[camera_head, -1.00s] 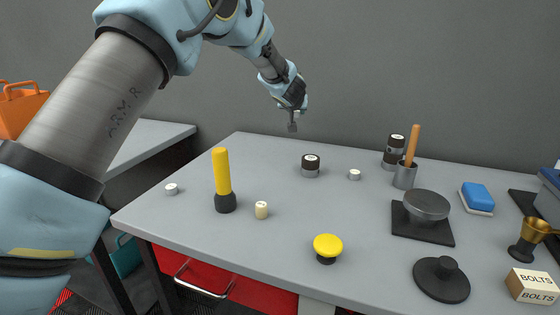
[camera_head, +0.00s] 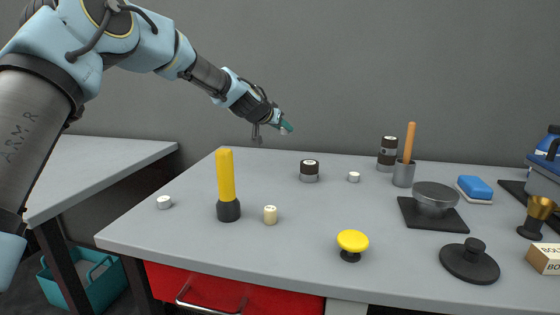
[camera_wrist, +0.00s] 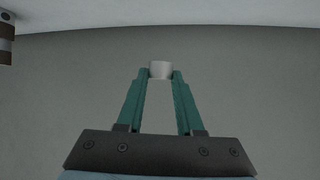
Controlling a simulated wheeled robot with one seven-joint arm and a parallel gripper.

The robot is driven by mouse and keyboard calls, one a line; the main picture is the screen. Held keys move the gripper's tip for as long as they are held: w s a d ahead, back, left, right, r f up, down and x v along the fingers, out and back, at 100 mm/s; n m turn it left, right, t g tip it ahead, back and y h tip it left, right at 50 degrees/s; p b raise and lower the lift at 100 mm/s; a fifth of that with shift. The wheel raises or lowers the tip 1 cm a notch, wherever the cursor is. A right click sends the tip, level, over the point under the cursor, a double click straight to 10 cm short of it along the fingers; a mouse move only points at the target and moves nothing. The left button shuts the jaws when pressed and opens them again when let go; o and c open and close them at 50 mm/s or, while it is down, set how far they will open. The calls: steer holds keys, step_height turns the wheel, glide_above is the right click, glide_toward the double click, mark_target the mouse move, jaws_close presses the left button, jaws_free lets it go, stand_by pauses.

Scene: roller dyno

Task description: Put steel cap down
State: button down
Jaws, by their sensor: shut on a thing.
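My gripper (camera_head: 285,127) is raised in the air above the back left of the table, well clear of the surface. In the wrist view, its two teal fingers (camera_wrist: 160,74) are shut on a small pale grey cylinder, the steel cap (camera_wrist: 160,67), held at the fingertips. Only a small light bit of it shows in the head view. Two similar small pale caps stand on the table: one at the left edge (camera_head: 164,202) and one near the back middle (camera_head: 354,177).
Bare table lies between the jar and the knob.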

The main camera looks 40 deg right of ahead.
mark_target(282, 160)
step_height(282, 160, down, 8)
steer(key=shift+f, duration=0.2)
steer(key=shift+f, duration=0.1)
steer(key=shift+f+b, duration=0.15)
steer(key=shift+b, duration=0.15)
steer(key=c, duration=0.5)
jaws_free()
steer(key=shift+c, duration=0.2)
steer(key=shift+r, duration=0.2)
steer(key=shift+a+r, duration=0.15)
steer(key=shift+a, duration=0.05)
steer(key=b+v, duration=0.1)
steer(key=v, duration=1)
steer(key=shift+s+a+r+b, duration=0.1)
steer(key=shift+s+a+b, duration=0.1)
steer(key=shift+b, duration=0.1)
